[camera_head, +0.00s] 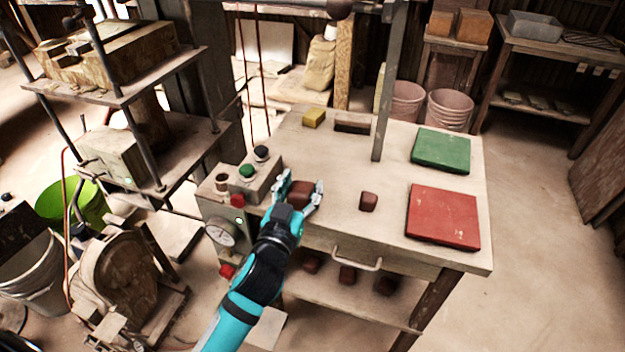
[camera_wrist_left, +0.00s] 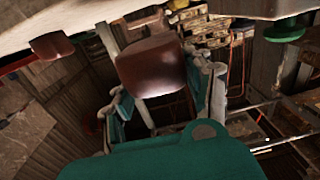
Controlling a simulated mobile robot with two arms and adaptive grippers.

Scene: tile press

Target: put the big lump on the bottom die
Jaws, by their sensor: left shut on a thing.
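My left gripper (camera_head: 299,190) is over the left part of the bench and is shut on the big lump (camera_head: 302,195), a reddish-brown block of clay. In the left wrist view the big lump (camera_wrist_left: 150,68) sits between the fingers. A smaller brown lump (camera_head: 368,201) lies on the bench to the right, and it also shows in the left wrist view (camera_wrist_left: 52,46). My right gripper is not in view.
The bench (camera_head: 345,225) carries a red pad (camera_head: 442,217), a green pad (camera_head: 440,150), a yellow sponge (camera_head: 313,117) and an upright grey post (camera_head: 388,90). A control box (camera_head: 228,205) with buttons and a gauge stands between bench and press. Press rods (camera_head: 142,140) border the lower plate.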

